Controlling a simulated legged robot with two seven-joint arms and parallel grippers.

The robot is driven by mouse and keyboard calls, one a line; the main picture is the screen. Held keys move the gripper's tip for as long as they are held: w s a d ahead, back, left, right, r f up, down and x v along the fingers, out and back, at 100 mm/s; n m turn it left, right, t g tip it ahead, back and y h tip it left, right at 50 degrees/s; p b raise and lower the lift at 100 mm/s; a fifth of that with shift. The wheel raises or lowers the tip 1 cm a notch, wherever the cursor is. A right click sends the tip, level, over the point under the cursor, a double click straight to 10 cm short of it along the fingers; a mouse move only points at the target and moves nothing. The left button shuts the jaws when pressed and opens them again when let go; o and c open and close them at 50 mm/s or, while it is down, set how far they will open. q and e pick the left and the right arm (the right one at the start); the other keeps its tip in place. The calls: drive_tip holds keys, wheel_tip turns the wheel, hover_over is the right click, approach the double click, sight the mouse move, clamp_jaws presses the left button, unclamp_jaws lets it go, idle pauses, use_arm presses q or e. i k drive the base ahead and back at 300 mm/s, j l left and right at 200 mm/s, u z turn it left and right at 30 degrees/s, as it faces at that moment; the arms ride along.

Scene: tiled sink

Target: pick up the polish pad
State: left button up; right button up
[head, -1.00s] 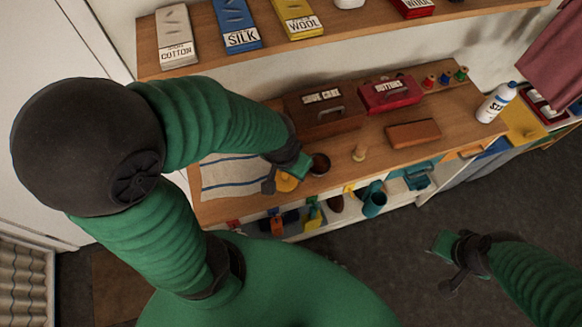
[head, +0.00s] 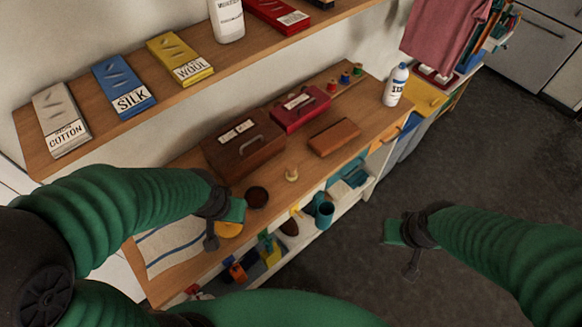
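A round yellow pad (head: 230,230), likely the polish pad, is at the front of the wooden counter, beside a striped cloth and a dark round tin (head: 257,197). My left gripper (head: 223,227) is over it, with its fingers spread and the pad showing between and below them. The gripper and wrist cover part of the pad; I cannot tell whether the fingers touch it. My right gripper (head: 404,248) is open and empty over the dark floor, away from the counter.
Behind the tin stand a brown shoe care box (head: 242,148) and a red buttons box (head: 300,108). A small wooden peg (head: 291,174), a brown block (head: 334,137) and a white bottle (head: 396,85) are further right. The striped cloth (head: 170,246) lies left. An upper shelf (head: 150,118) holds fabric packets.

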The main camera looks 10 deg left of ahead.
sight(292, 176)
drive_tip(key=i+l+u, duration=0.1)
drive_tip(key=l, duration=0.25)
drive_tip(key=i+l+u, duration=0.25)
drive_tip(key=l, duration=0.45)
drive_tip(key=i+l+u, duration=0.15)
drive_tip(key=l, duration=0.2)
drive_tip(key=i+l+u, duration=0.1)
drive_tip(key=l, duration=0.25)
